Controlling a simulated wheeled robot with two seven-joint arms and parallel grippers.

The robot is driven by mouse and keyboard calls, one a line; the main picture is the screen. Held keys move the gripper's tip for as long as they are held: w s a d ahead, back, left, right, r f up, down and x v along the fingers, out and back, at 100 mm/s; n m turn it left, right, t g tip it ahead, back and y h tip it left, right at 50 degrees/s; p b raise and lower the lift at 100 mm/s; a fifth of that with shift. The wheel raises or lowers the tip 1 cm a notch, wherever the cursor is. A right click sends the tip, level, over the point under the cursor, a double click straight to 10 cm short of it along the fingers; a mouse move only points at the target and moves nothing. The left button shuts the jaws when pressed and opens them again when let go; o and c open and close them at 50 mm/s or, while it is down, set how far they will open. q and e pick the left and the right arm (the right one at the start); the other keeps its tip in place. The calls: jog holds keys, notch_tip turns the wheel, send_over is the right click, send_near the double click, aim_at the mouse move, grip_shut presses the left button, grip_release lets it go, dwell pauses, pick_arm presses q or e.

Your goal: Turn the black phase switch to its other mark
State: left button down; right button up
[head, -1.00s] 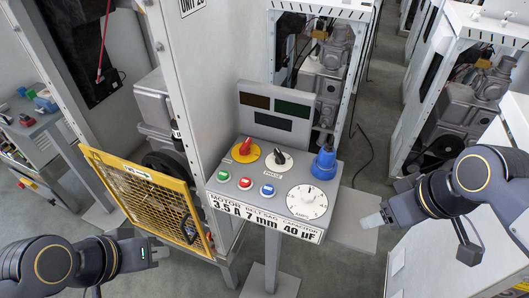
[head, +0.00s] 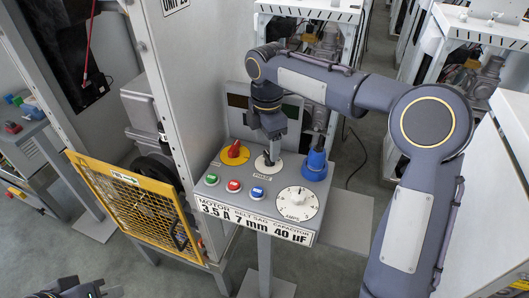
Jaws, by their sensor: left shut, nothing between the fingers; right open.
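The black phase switch (head: 267,161) sits on its white round plate on the sloped control panel (head: 225,190), between the red knob and the blue plug. My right gripper (head: 269,155) points down from above, its fingertips at the switch and partly hiding it. It is open; I cannot tell whether the fingers touch the knob, nor clearly which mark the knob points to. My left gripper (head: 98,288) is shut and empty at the bottom left edge, mostly cut off and far from the panel.
A red knob (head: 234,151) on a yellow disc is left of the switch; a blue plug (head: 315,163) is close on its right. Green, red and blue buttons and a white AMPS dial (head: 296,204) lie in front. A yellow mesh guard (head: 130,204) stands left.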

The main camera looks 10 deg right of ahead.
aim_at(267, 155)
jog(key=shift+f, duration=2.05)
jog(key=c, duration=1)
